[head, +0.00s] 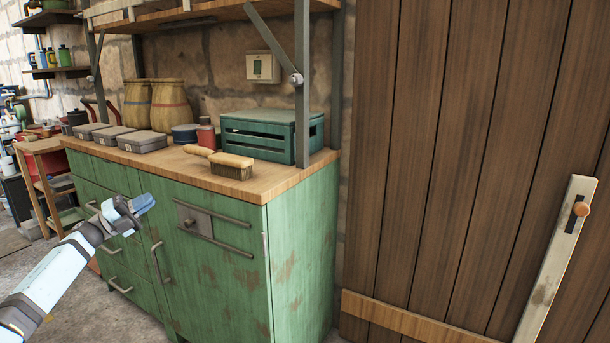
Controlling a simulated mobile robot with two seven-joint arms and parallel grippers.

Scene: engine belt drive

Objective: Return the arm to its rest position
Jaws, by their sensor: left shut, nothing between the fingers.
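My left arm comes in from the lower left, and its gripper (144,204) points up and to the right in front of the green cabinet (235,265). The gripper's fingers are blue-tipped and together, with nothing seen between them. It looks apart from the cabinet's drawers and door, though the exact gap is hard to tell. My right gripper is not in this view. No engine or belt is clearly seen here.
A wooden worktop (262,185) carries a brush (232,166), a green crate (262,137), grey boxes (141,141) and two sacks (154,105). A plank door (450,150) stands at right. Some floor is free at lower left.

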